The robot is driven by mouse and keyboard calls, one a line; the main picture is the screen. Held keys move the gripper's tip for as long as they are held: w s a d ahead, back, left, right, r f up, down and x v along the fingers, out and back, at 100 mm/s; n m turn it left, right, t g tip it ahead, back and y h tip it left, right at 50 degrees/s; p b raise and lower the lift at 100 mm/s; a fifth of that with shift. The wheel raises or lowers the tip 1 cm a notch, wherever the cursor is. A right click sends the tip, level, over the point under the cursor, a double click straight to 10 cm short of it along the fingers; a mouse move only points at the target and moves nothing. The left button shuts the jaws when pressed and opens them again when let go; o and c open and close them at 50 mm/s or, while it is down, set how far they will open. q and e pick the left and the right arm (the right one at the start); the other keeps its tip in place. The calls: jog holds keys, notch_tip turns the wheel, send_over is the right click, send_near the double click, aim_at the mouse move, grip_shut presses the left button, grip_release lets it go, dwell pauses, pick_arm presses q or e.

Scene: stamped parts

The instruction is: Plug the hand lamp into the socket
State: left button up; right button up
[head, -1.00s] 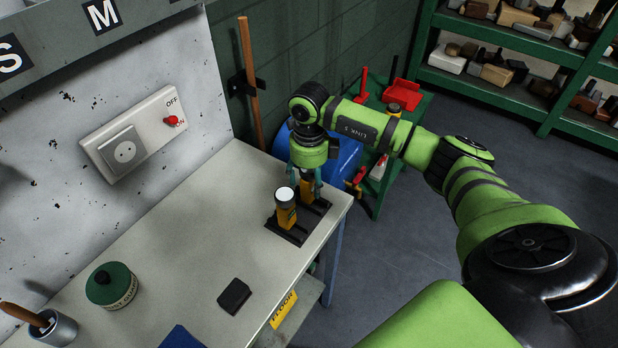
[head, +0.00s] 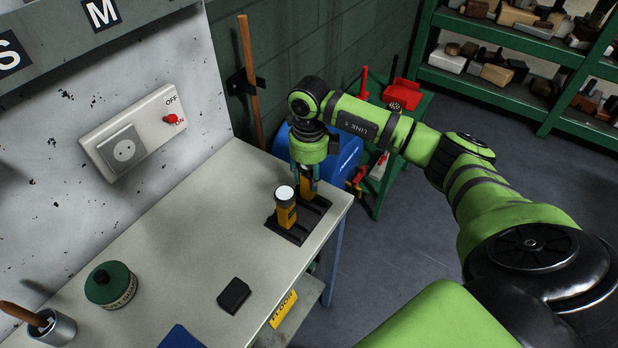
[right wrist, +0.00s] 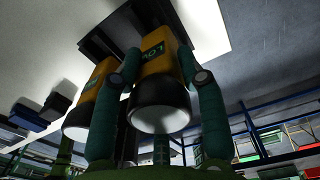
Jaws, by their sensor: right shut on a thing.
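Two yellow-and-black hand lamps stand upright in a black holder (head: 281,233) at the bench's right end. The front lamp (head: 287,215) has a pale round top and is free. My right gripper (head: 306,184) points down at the rear lamp (head: 308,190), shut on it. In the right wrist view, the fingers press both sides of this lamp (right wrist: 160,72), which has a green label; the other lamp (right wrist: 89,100) is beside it. No lamp cord or plug can be made out. My left gripper is out of view.
A green round tin (head: 112,285), a black block (head: 234,295) and a cup (head: 53,328) stand on the bench (head: 180,225). Its middle is clear. A blue drum (head: 345,155) is behind my right gripper.

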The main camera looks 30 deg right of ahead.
notch_tip(320, 180, up, 3)
jog(key=shift+w+f+b, duration=0.1)
jog(key=shift+f+b, duration=0.1)
jog(key=shift+b, duration=0.55)
jog(key=s+d+r+b, duration=0.4)
jog(key=s+r, duration=0.3)
jog(key=s, duration=0.4)
jog(key=shift+d+r, duration=0.3)
jog(key=shift+d, duration=0.15)
jog(key=shift+w+a, duration=0.1)
